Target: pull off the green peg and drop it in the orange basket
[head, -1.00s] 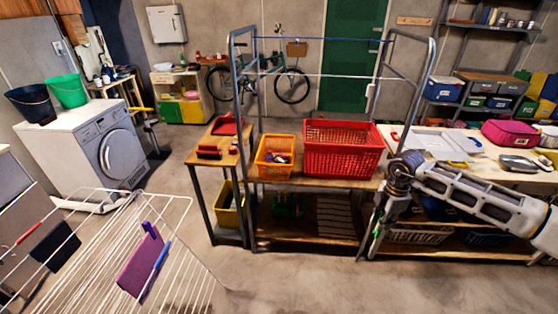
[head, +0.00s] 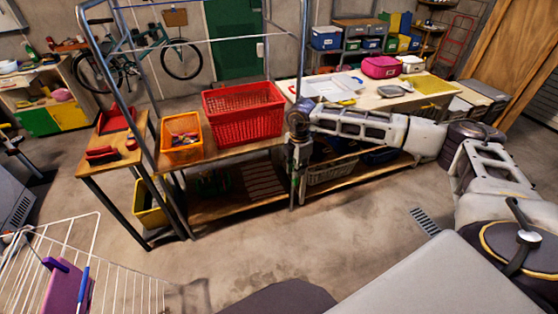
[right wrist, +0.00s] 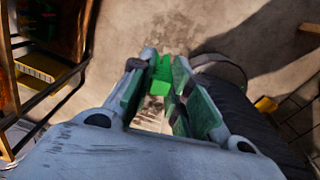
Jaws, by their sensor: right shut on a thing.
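A green peg (right wrist: 159,78) shows between the fingertips of my right gripper (right wrist: 158,72) in the right wrist view, with bare floor behind it. The gripper is shut on it. In the head view my right gripper (head: 298,190) points down in front of the shelf rack; the peg cannot be made out there. The orange basket (head: 184,154) stands on the rack's upper wooden board, left of the gripper, with small coloured items inside. My left gripper is not in view.
A red basket (head: 243,126) stands right of the orange one. The rack's metal posts rise around the boards. A small wooden table (head: 125,160) is at its left, and a white drying rack (head: 120,282) at lower left. Floor in front is clear.

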